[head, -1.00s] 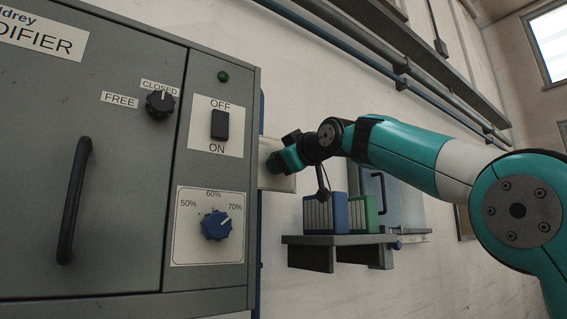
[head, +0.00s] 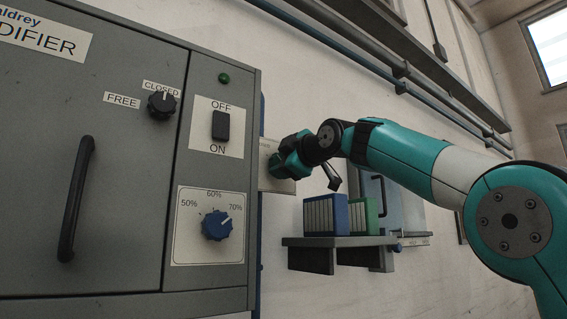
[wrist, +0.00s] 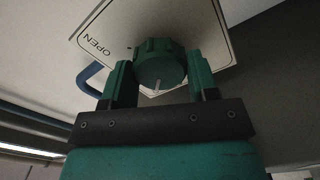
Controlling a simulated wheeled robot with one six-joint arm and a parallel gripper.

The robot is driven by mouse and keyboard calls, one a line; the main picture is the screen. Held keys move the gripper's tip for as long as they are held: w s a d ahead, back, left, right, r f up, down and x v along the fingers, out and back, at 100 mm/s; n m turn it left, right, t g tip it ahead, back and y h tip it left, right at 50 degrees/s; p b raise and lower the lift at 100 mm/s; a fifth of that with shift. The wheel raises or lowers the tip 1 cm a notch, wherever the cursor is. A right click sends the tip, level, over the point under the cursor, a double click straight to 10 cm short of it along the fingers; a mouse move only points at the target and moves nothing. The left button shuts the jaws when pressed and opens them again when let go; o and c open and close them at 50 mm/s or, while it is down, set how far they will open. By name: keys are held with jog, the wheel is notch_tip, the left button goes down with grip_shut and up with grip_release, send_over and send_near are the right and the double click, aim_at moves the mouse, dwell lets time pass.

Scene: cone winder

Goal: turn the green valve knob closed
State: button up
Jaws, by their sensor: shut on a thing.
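The green valve knob (wrist: 160,63) sits on a white plate (wrist: 205,18) with the word OPEN at its left in the wrist view. The knob's pale pointer mark faces the bottom of the wrist picture, toward my gripper's body. My gripper (wrist: 160,78) is shut on the knob, one finger on each side. In the head view my gripper (head: 281,167) is at the pale plate (head: 272,182) on the wall, right of the grey cabinet. There the gripper and wrist hide the knob. Any CLOSED label on this plate is not visible.
The grey cabinet (head: 120,210) with a black handle (head: 76,200), dials and a switch stands close left of my gripper. Below my wrist, a shelf (head: 338,241) holds blue and green binders (head: 340,214). Pipes (head: 400,75) run along the wall above.

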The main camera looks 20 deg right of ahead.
jog(key=shift+f, duration=0.1)
jog(key=o, duration=0.9)
jog(key=shift+o, duration=0.2)
jog(key=b+v, duration=0.6)
jog(key=v, duration=1.1)
jog(key=shift+s+b, duration=0.2)
jog(key=shift+b, duration=0.1)
jog(key=shift+d, duration=0.1)
